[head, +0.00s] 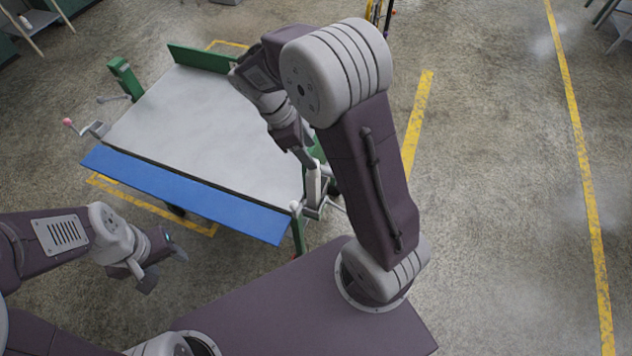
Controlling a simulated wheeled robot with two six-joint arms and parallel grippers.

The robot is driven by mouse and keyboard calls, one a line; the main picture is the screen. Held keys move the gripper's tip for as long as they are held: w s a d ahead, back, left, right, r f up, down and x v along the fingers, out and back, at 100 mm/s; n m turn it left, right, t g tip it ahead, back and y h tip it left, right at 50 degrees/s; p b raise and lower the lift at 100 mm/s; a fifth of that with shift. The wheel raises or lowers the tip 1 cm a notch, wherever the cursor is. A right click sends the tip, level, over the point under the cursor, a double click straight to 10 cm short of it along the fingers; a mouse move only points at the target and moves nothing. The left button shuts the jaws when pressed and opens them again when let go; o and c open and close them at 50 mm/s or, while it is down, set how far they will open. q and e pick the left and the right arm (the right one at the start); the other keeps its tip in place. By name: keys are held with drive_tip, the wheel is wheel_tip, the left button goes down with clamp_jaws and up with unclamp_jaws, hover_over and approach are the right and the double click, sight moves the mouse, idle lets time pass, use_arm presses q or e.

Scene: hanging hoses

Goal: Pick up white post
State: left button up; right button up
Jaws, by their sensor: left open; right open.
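A short white post (313,182) stands upright at the right side of the table, near its front right corner. My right gripper (305,158) points down just above the post's top. It is open, and its fingers are partly hidden; I cannot tell whether they touch the post. My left gripper (166,268) is open and empty at the lower left, in front of the table and well away from the post.
A grey-topped table (200,125) has a blue front strip (180,192) and green end parts. A crank with a pink knob (68,122) sticks out at its left. My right arm covers part of the table's right side. Open floor lies to the right.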

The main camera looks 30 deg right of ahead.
sight(320, 170)
drive_tip(key=x, duration=0.3)
drive_tip(key=shift+s+a+f, duration=0.15)
drive_tip(key=shift+a, duration=0.1)
drive_tip(key=shift+s+d+f, duration=0.1)
drive_tip(key=shift+d+f, duration=0.3)
drive_tip(key=shift+d, duration=0.15)
drive_tip(key=f, duration=0.2)
drive_tip(key=s+f, duration=0.1)
drive_tip(key=f, duration=0.1)
drive_tip(key=shift+d, duration=0.2)
drive_tip(key=shift+d+f, duration=0.1)
drive_tip(key=shift+f, duration=0.15)
drive_tip(key=shift+d, duration=0.2)
drive_tip(key=shift+a, duration=0.1)
clamp_jaws()
